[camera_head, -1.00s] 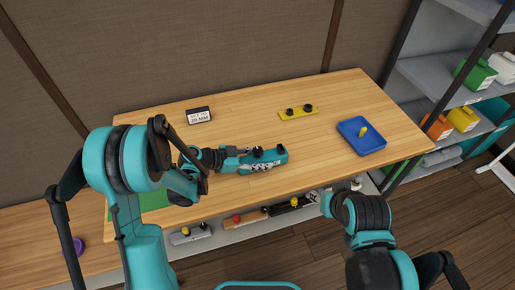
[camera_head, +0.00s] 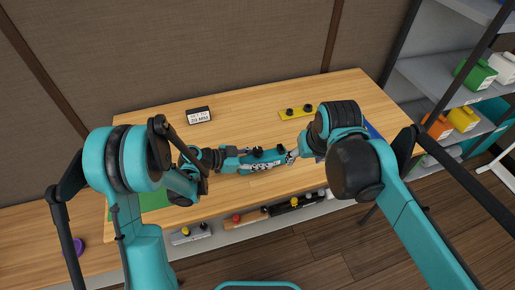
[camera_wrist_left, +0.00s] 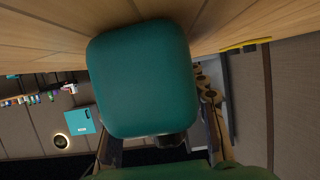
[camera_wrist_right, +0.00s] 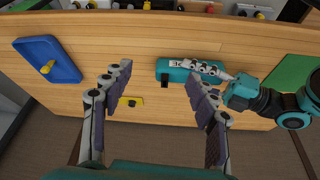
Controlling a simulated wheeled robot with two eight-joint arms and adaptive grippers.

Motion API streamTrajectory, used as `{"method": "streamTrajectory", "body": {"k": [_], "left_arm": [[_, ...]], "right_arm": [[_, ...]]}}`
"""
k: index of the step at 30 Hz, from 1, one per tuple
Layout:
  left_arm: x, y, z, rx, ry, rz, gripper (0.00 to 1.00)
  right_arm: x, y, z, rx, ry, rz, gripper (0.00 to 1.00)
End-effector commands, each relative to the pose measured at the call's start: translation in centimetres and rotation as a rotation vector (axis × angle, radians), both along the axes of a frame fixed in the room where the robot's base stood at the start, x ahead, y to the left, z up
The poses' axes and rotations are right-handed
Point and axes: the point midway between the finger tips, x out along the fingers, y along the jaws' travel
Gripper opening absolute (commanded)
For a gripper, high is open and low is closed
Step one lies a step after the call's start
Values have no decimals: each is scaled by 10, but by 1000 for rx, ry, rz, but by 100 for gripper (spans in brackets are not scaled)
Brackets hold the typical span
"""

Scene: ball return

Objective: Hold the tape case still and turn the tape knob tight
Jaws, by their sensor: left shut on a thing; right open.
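The teal tape case (camera_head: 262,158) lies on the wooden table, with a dark tape knob (camera_head: 258,151) on top. My left gripper (camera_head: 236,158) is shut on the left end of the case. In the left wrist view the case (camera_wrist_left: 145,75) fills the space between the fingers. My right gripper (camera_head: 293,156) is at the case's right end, partly hidden by my right arm. In the right wrist view its fingers (camera_wrist_right: 157,77) are spread and empty, with the case (camera_wrist_right: 175,66) beyond them and a black knob (camera_wrist_right: 165,84) beside its edge.
A blue tray (camera_wrist_right: 35,55) with a yellow peg is mostly behind my right arm in the head view. A small sign (camera_head: 198,116) stands at the back left. A shelf under the table's front edge holds several tools.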

Motion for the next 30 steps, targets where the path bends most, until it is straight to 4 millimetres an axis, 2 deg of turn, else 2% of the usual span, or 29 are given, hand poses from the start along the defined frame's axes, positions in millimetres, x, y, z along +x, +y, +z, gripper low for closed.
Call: {"method": "streamTrajectory", "body": {"k": [1, 9, 15, 21, 26, 30], "left_arm": [[0, 0, 0, 0, 0, 0, 5], [0, 0, 0, 0, 0, 0, 5], [0, 0, 0, 0, 0, 0, 5], [0, 0, 0, 1, 0, 1, 5], [0, 0, 0, 1, 0, 1, 5], [0, 0, 0, 1, 0, 1, 5]], "right_arm": [[14, 10, 5, -4, 30, 19, 59], [69, 67, 13, -38, 202, 108, 59], [98, 104, 7, -66, 303, 158, 59], [109, 124, 1, -83, 355, 182, 59], [111, 127, -7, -86, 364, 186, 59], [111, 127, -22, -85, 363, 186, 59]]}}
